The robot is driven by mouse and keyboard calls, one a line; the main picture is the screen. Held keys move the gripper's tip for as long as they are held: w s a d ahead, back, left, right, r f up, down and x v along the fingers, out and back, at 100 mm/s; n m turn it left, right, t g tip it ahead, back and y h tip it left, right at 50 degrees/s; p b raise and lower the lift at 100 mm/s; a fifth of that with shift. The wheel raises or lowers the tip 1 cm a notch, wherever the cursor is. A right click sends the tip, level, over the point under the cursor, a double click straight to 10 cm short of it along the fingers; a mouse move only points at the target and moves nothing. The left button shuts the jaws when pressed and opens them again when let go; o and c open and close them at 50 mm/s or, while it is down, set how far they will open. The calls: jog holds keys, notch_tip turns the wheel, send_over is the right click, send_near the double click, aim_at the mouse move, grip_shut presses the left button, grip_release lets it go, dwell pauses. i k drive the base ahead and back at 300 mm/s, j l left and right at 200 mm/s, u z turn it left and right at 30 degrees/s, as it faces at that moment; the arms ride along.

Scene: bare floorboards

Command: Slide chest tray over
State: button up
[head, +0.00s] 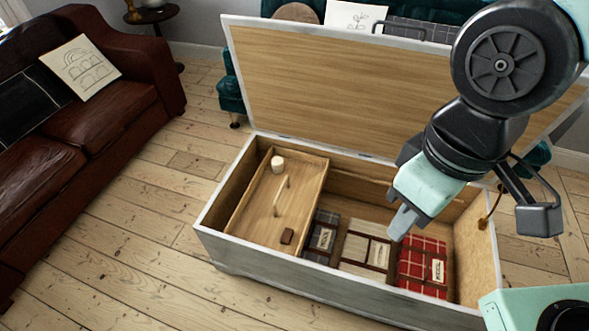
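An open wooden chest (300,276) with pale inside walls stands on the floor, its lid (315,85) raised at the back. A wooden tray (262,208) sits across the left part of the chest, near the rim. It has an upright bar handle (281,196) in its middle. A white cylinder (278,164) and a small dark brown block (287,236) rest on the tray. My gripper (399,232) is over the right half of the chest, to the right of the tray and apart from it. Whether its fingers are open cannot be made out.
Folded cloths with labels lie in the chest's bottom: dark grey (322,238), beige (365,250) and red plaid (425,266). A brown leather sofa (90,120) stands at left. A teal seat (231,96) is behind the lid. Floorboards (150,235) are clear left of the chest.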

aim_at(271, 202)
jog(key=i+j+z, duration=0.1)
jog(key=j, duration=0.35)
jog(key=i+j+z, duration=0.15)
jog(key=j, duration=0.3)
jog(key=i+j+z, duration=0.1)
jog(key=j, duration=0.4)
jog(key=i+j+z, duration=0.15)
jog(key=j, duration=0.35)
jog(key=i+j+z, duration=0.1)
jog(key=j, duration=0.35)
